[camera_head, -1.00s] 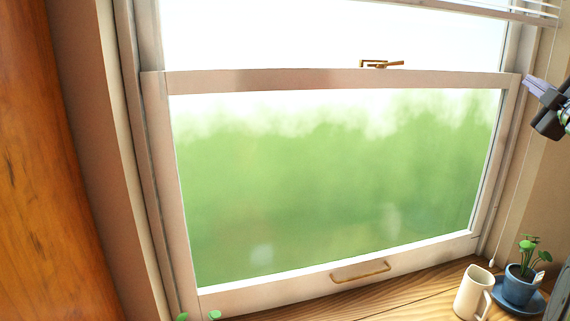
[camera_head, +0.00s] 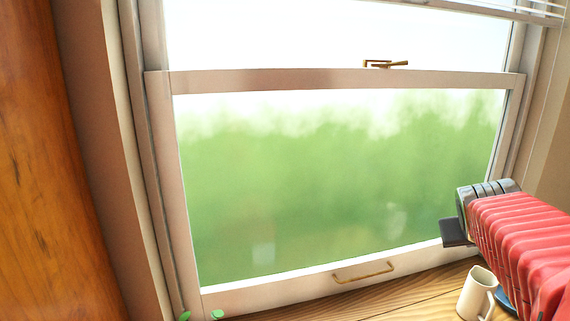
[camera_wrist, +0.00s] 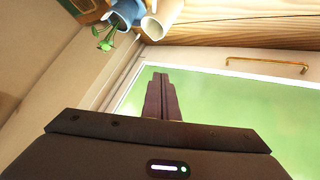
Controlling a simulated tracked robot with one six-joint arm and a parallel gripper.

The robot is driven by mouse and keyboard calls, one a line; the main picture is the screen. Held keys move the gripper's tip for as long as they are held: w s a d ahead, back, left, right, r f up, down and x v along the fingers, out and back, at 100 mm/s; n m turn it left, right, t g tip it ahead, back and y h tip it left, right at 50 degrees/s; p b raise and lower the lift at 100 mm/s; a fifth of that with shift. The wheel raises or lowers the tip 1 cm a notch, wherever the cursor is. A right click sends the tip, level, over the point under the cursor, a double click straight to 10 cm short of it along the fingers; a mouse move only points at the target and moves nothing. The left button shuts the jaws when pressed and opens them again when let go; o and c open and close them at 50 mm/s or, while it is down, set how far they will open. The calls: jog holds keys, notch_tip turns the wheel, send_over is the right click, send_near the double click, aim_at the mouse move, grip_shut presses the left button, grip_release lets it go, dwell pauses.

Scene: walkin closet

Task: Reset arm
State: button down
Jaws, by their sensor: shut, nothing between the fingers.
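My gripper (camera_wrist: 160,97) shows in the wrist view with its two dark fingers together and nothing between them. The fingers point toward the window glass (camera_wrist: 225,95), and the view is turned over, with the sill at the top. In the head view the gripper's fingertips cannot be made out. My red ribbed arm with its grey end covers the lower right there, in front of the window's right corner.
The window sash (camera_head: 340,78) is down, with a brass latch (camera_head: 385,64) and a brass pull handle (camera_head: 364,272). A white mug (camera_head: 477,294) stands on the wooden sill (camera_head: 405,298). A blue-potted plant (camera_wrist: 122,14) is beside it. Blinds (camera_head: 510,12) hang at top right.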

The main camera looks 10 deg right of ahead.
jog(key=s+a+f+n+y, duration=0.1)
jog(key=s+a+f+y, duration=0.1)
jog(key=a, duration=0.9)
jog(key=s+a+f+n+y, duration=0.1)
jog(key=s+a+f+y, duration=0.2)
jog(key=a, duration=0.7)
jog(key=s+a+f+n+g+y, duration=0.1)
jog(key=s+a+f+n+y, duration=0.1)
jog(key=s+a+f, duration=0.4)
jog(key=s+a, duration=0.2)
jog(key=a, duration=0.3)
jog(key=shift+a+f, duration=0.2)
jog(key=shift+a, duration=0.1)
